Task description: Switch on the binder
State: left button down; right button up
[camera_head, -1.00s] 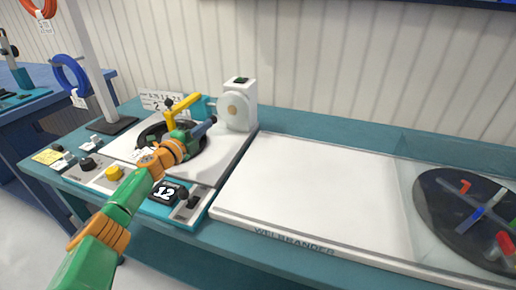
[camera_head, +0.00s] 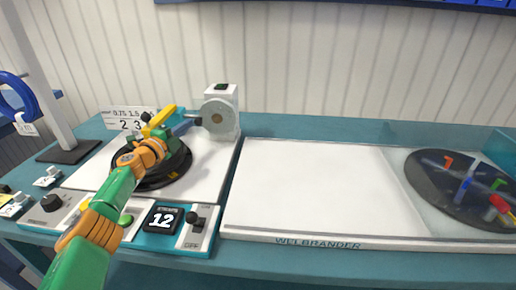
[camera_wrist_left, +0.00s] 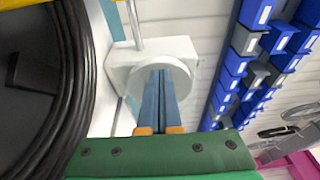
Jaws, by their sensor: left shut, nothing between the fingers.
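The white binder unit (camera_head: 222,98) stands at the back of the left workstation, with a round pale disc on its front and a small dark green-black switch (camera_head: 221,87) on top. Its disc also shows in the left wrist view (camera_wrist_left: 181,72). My left gripper (camera_head: 198,121) is shut and empty, its blue fingers pointing toward the disc. In the left wrist view the fingers (camera_wrist_left: 158,90) overlap the disc; I cannot tell whether they touch it. The binder's top switch is not clear in the wrist view. My right gripper is not in view.
The white board (camera_head: 310,190) is clear.

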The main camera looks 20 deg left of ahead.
aim_at(191, 218)
jog(key=k, duration=1)
